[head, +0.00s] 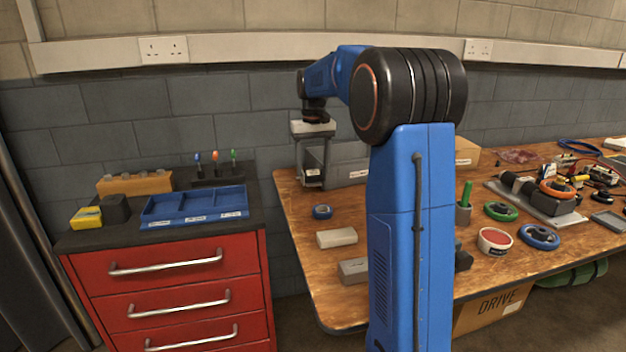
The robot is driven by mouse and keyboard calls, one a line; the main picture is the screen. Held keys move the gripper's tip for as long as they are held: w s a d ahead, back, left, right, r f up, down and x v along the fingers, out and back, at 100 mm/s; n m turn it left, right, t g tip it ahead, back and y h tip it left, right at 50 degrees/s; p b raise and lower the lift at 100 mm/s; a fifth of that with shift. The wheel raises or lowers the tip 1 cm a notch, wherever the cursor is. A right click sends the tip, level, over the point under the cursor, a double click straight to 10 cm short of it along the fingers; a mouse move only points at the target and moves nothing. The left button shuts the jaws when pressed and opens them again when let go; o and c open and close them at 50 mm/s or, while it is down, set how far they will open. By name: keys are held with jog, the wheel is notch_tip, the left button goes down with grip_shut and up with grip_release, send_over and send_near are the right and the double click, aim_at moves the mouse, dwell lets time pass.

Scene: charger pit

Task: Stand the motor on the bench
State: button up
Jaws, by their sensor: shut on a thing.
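My gripper (312,172) points down over the far left corner of the wooden bench (292,208). Its fingers are shut on a grey thing (313,154), small and partly hidden between them. I cannot tell for sure that this is the motor, nor whether it touches the bench. A grey box with a white label (348,162) stands right behind and beside the gripper. My blue arm hides the middle of the bench.
A red drawer cabinet (165,285) with a blue tray (193,205) stands left, across a gap. A plate with black cylinder and orange ring (540,205) lies right.

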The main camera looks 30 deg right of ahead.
aim_at(313, 178)
jog(key=shift+f, duration=2.25)
jog(key=shift+f, duration=0.1)
jog(key=o, duration=1.3)
notch_tip(313, 178, up, 12)
jog(key=shift+r, duration=0.1)
